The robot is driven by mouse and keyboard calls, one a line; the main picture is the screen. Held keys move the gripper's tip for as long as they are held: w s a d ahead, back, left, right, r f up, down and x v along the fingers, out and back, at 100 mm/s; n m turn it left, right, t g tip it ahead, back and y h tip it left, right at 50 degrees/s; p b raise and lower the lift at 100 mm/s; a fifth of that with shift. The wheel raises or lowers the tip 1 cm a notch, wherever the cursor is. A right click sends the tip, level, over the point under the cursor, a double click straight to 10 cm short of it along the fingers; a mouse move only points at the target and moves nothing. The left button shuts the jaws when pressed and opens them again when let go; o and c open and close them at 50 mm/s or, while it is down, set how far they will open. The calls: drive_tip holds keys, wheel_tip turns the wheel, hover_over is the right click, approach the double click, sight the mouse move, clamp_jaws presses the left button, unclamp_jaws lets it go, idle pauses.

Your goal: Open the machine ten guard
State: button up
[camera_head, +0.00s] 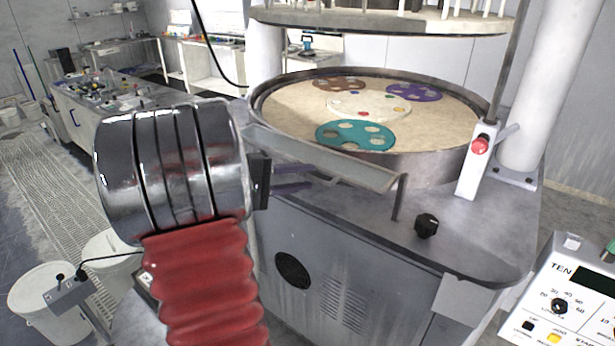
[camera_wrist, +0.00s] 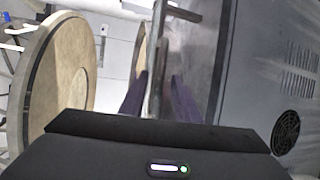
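The control panel marked TEN (camera_head: 578,290) is at the lower right in the head view. The machine has a round platen (camera_head: 440,122) with coloured discs in its tub. A grey metal guard (camera_head: 330,163) runs along the tub's front edge, with a bent leg at its right end. My gripper (camera_head: 312,178) is at the guard's front left, its two dark purple fingers apart. In the wrist view, my gripper (camera_wrist: 160,84) has a narrow metal edge of the guard (camera_wrist: 156,65) showing between the fingers. I cannot tell whether either finger touches it.
A black knob (camera_head: 427,225) stands on the machine top right of the guard. A post with a red button (camera_head: 480,146) and a white column (camera_head: 560,80) stand at the right. A large upper disc (camera_head: 390,22) hangs above the tub. White buckets (camera_head: 45,290) stand lower left.

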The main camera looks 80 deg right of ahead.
drive_tip(key=shift+x, duration=0.9)
drive_tip(key=shift+c, duration=0.5)
clamp_jaws()
